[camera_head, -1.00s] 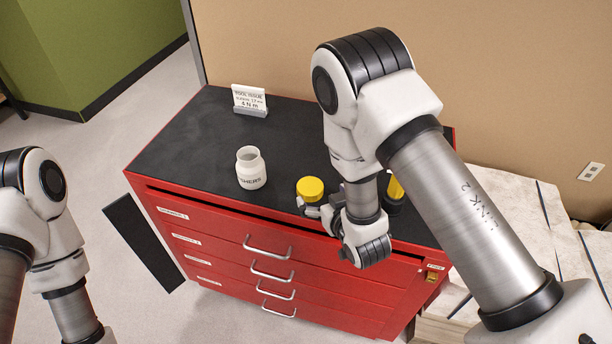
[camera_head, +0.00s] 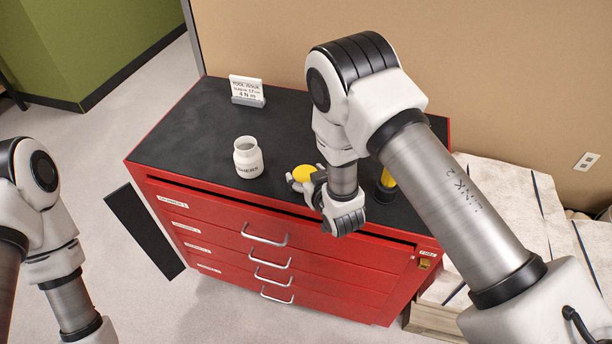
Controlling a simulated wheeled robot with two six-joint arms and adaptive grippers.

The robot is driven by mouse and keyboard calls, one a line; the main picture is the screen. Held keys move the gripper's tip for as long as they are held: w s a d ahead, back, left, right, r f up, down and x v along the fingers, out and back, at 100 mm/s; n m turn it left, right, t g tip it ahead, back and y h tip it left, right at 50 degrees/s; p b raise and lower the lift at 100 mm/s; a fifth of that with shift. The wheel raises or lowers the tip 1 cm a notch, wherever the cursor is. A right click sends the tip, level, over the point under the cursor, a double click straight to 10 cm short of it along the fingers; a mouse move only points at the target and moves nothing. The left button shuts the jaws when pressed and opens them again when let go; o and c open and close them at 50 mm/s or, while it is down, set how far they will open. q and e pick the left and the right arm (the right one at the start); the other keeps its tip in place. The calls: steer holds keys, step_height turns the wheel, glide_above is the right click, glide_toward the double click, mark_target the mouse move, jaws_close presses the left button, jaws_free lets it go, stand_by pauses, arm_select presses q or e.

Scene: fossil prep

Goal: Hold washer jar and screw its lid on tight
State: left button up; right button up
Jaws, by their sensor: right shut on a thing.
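The white washer jar (camera_head: 248,160) stands upright and open-topped on the black top of the red cabinet, its dark lettering facing me. The yellow lid (camera_head: 303,174) is to the right of the jar, apart from it. My right gripper (camera_head: 311,181) is shut on the lid; my wrist hides part of the fingers. Whether the lid is clear of the cabinet top is hard to tell. My left arm (camera_head: 45,240) shows at the left edge, away from the cabinet, and its gripper is out of the picture.
The red drawer cabinet (camera_head: 225,220) has a black top (camera_head: 190,130) with free room left of the jar. A small sign (camera_head: 247,91) stands at the back. A yellow-handled tool (camera_head: 387,181) stands right of my right wrist. Pale slabs (camera_head: 500,190) lie to the right.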

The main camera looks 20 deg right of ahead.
mark_target(306, 175)
steer(key=shift+r, duration=0.6)
step_height(306, 175, up, 2)
steer(key=shift+r+b, duration=0.1)
steer(key=shift+b, duration=0.3)
steer(key=s+d+b, duration=0.1)
steer(key=s+d, duration=0.1)
steer(key=s, duration=0.2)
steer(key=s+d, duration=0.2)
steer(key=s, duration=0.2)
steer(key=s+d+r+b, duration=0.1)
steer(key=s+d, duration=0.1)
steer(key=s, duration=0.2)
steer(key=shift+d+b, duration=0.25)
steer(key=shift+b, duration=0.1)
steer(key=s+r+p, duration=0.1)
steer(key=p, duration=0.2)
steer(key=shift+s+d+p, duration=0.2)
steer(key=shift+d+p, duration=0.2)
steer(key=shift+s+d+f+p, duration=0.1)
steer(key=shift+s+d+p, duration=0.05)
steer(key=shift+s+p, duration=0.2)
steer(key=shift+f, duration=0.1)
steer(key=shift+o, duration=0.9)
steer(key=c, duration=1.2)
